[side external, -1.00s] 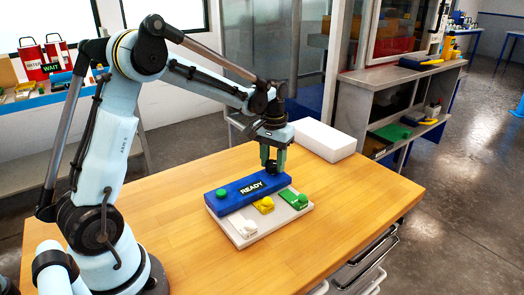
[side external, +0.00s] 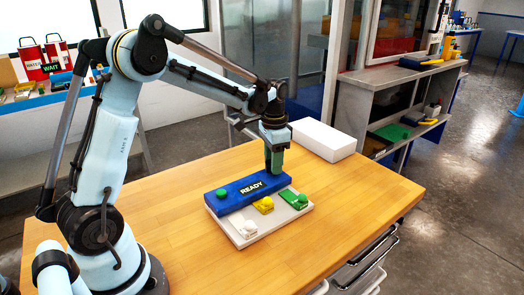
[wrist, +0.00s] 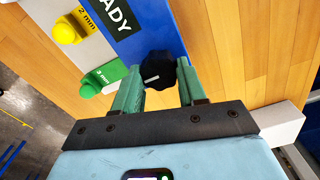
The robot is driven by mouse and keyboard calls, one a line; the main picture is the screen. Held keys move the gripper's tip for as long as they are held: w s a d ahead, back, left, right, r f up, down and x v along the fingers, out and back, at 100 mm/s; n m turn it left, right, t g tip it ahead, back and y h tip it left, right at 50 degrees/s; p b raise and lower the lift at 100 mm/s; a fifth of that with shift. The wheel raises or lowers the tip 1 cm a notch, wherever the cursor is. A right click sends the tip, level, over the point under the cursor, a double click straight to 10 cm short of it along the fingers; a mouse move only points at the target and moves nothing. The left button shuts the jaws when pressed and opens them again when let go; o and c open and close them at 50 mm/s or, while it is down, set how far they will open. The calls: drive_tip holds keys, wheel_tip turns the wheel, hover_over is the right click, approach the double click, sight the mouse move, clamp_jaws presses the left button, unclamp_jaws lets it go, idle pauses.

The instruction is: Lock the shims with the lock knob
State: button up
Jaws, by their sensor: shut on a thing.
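A blue bar marked READY (side external: 238,202) lies along the back of a light grey plate (side external: 278,222), with a green round knob (side external: 221,193) at its left end. The black lock knob (wrist: 158,70) is at the bar's other end. My gripper (side external: 274,168) points down there, and its green fingers are shut on the lock knob from both sides; in the side view they hide it. In front of the bar lie a white shim (side external: 244,229), a yellow shim marked 2 mm (wrist: 68,30) and a green shim marked 3 mm (wrist: 103,77), side by side on the plate.
A white block (side external: 323,140) lies on the wooden table (side external: 180,190) behind my gripper. The table is bare around the plate. Drawers with handles (side external: 375,245) sit under the front right edge.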

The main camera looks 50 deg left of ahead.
idle(0.4)
drive_tip(key=o, duration=1.1)
drive_tip(key=shift+c, duration=0.2)
wheel_tip(320, 180, up, 12)
drive_tip(key=shift+r, duration=0.1)
drive_tip(key=s+d+f+n+t, duration=0.1)
drive_tip(key=s+d+f+t, duration=0.1)
drive_tip(key=s+d, duration=0.3)
drive_tip(key=s+d+f+n+t, duration=0.2)
drive_tip(key=s+d+t, duration=0.3)
drive_tip(key=s, duration=0.4)
drive_tip(key=shift+s+d+f, duration=0.15)
drive_tip(key=shift+d+f, duration=0.3)
drive_tip(key=shift+d, duration=0.1)
